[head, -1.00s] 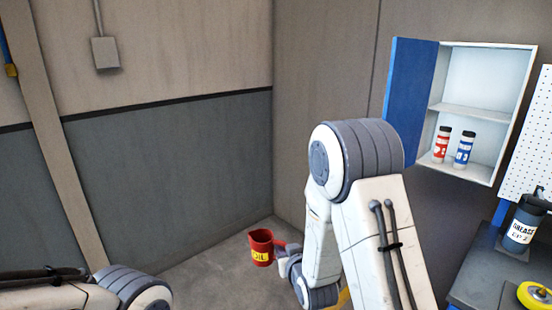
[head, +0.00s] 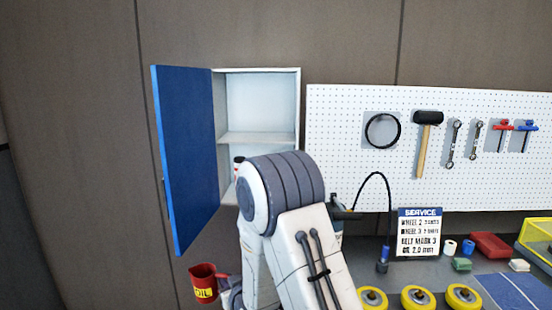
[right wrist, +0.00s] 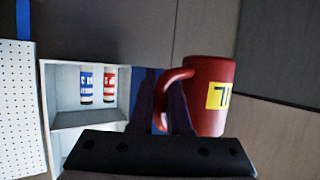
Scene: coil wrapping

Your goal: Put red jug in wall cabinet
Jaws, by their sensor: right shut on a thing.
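The red jug (head: 203,284) with a yellow label hangs upright in the head view, low and left of the arm, below the cabinet's open door. My right gripper (head: 229,292) is shut on its handle; my arm partly hides the gripper. The right wrist view shows the jug (right wrist: 210,80) with its handle between my fingers (right wrist: 161,100). The wall cabinet (head: 298,105) stands open, its blue door (head: 188,155) swung to the left. Its upper compartment looks empty. My arm covers much of the lower one. My left gripper is out of view.
A red-labelled bottle (right wrist: 109,85) and a blue-labelled bottle (right wrist: 86,85) stand in the cabinet. A pegboard (head: 345,105) with tools is right of it.

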